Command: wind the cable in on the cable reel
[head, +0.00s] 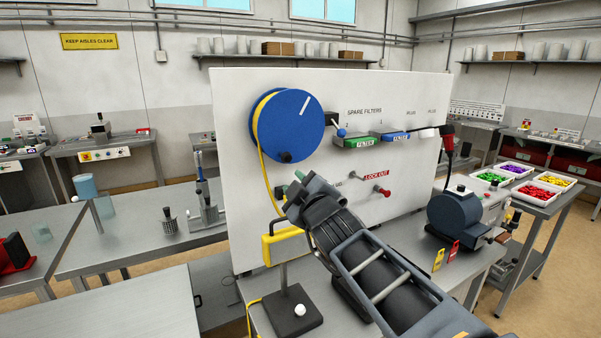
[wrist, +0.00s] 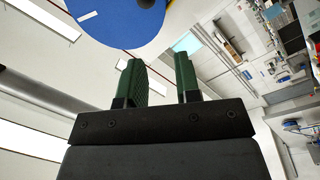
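The cable reel (head: 298,118) is a blue disc on the white upright panel, with yellow cable (head: 259,150) around its left rim. The cable runs down behind my gripper's left side towards a yellow frame-like piece (head: 268,250). A black knob (head: 285,157) sits low on the disc's face, and a white stripe marks its upper right. My gripper (head: 297,181) is below the reel, apart from the knob. In the wrist view its two green fingers (wrist: 159,72) stand apart with nothing between them. The blue disc (wrist: 115,25) and part of the black knob (wrist: 147,3) show beyond them.
A small blue-ended lever (head: 341,132) is right beside the reel. Green and blue filter boxes (head: 362,141), a red knob (head: 384,191) and a grey machine (head: 455,212) lie further right. A dark stand base with a white ball (head: 299,310) is below.

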